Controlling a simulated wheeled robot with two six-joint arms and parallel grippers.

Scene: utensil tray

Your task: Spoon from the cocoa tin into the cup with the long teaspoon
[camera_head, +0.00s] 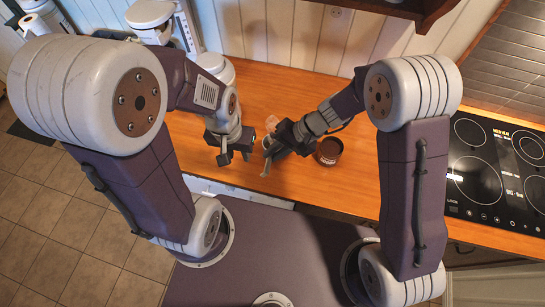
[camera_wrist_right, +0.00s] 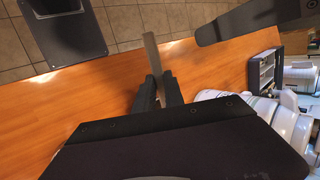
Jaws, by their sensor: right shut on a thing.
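My right gripper (camera_head: 272,153) is shut on the long teaspoon (camera_head: 265,168), a thin metal strip pointing down and toward the front of the counter. In the right wrist view the spoon's metal (camera_wrist_right: 151,52) sticks out past the closed fingers (camera_wrist_right: 158,90); its bowl is not clear. The cocoa tin (camera_head: 328,151), round, dark red-brown and open at the top, stands just right of the right gripper. A pale object (camera_head: 271,122), perhaps the cup, is mostly hidden behind the right gripper. My left gripper (camera_head: 235,156) is open and empty, just left of the right one.
The wooden counter (camera_head: 300,86) is clear behind the grippers. A black cooktop (camera_head: 495,175) lies at the right. White appliances (camera_head: 155,20) stand at the back left. A dark wall shelf (camera_head: 410,8) hangs above. The counter's front edge is close to the grippers.

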